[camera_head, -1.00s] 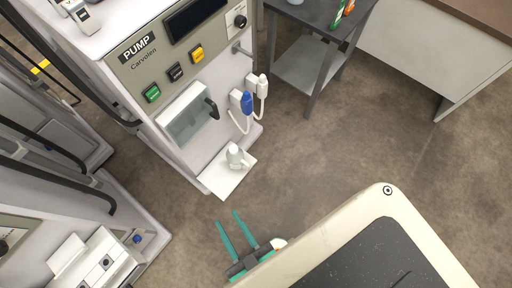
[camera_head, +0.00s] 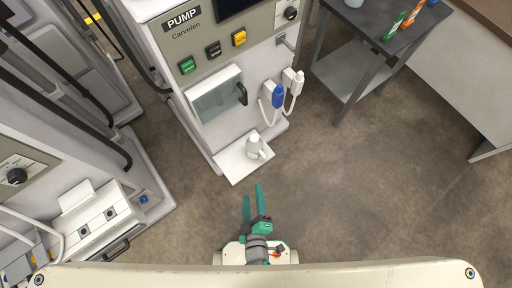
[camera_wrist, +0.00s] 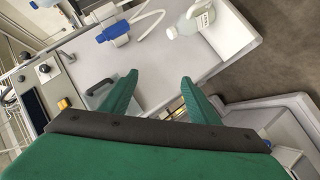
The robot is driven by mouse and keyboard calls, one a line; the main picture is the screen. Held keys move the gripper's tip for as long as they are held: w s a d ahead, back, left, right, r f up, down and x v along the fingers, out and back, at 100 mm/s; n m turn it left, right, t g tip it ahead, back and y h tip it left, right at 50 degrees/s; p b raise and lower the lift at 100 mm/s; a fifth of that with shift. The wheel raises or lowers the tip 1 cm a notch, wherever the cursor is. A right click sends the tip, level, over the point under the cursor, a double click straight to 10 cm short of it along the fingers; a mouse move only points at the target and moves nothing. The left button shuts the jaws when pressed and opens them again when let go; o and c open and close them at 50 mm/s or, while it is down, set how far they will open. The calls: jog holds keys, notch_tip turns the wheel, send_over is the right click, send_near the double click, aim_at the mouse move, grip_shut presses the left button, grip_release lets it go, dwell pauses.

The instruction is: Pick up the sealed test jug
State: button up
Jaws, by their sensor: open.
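A small whitish jug (camera_head: 254,149) with a handle stands on the white shelf (camera_head: 233,168) low at the front of the pump machine. My gripper (camera_head: 253,193) has green fingers and is open and empty. It is apart from the jug, nearer to me, with its fingers pointing toward the shelf. In the wrist view the jug lies beyond and right of the fingertips (camera_wrist: 159,79).
The pump machine (camera_head: 205,50) stands behind the shelf. A dark-topped side table (camera_head: 375,30) stands at upper right. The floor (camera_head: 370,190) on the right is clear.

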jog(key=w+f+n, duration=0.5)
jog(key=f+n, duration=0.1)
jog(key=f, duration=0.2)
jog(key=n+h, duration=0.3)
jog(key=n, duration=1.3)
send_near(255, 136)
jog(key=shift+w+d+f, duration=0.1)
jog(key=shift+w+f, duration=0.65)
jog(key=shift+f, duration=0.15)
jog(key=shift+x, duration=5.3)
jog(key=shift+w+r, duration=0.1)
grip_shut()
